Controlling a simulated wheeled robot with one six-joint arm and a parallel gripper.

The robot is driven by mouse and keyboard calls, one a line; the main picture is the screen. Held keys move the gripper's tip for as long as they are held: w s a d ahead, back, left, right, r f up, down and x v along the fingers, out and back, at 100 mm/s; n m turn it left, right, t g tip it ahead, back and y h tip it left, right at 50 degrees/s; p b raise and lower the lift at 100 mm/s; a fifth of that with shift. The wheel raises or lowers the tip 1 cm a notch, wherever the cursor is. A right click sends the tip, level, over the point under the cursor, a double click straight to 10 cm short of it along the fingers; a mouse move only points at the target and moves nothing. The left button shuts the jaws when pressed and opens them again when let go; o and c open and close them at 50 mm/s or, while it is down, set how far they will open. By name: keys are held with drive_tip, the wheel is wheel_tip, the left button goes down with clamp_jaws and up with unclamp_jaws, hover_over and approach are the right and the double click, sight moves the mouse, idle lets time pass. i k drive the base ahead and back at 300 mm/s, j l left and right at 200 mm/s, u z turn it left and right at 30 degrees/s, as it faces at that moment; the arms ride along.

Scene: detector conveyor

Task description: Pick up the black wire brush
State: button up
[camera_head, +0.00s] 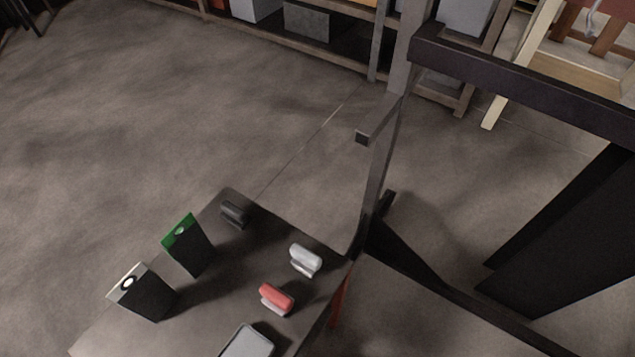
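The black wire brush (235,213) is a small dark block lying near the far corner of the grey table (215,313). It stands apart from the other things, and its bristles are hard to make out against the dark surface. My gripper is not in view, so I cannot see where it is relative to the brush.
A green-topped dark box (189,247) and a white-topped dark box (146,295) stand at left. A white brush-like block (305,260), a red one (276,299) and a pale tray (247,342) lie nearer. A dark metal frame (383,165) rises at right. Open floor lies at left.

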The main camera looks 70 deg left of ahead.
sight(238, 217)
drive_tip(key=u, duration=3.2)
drive_tip(key=z, duration=3.15)
drive_tip(key=u, duration=2.95)
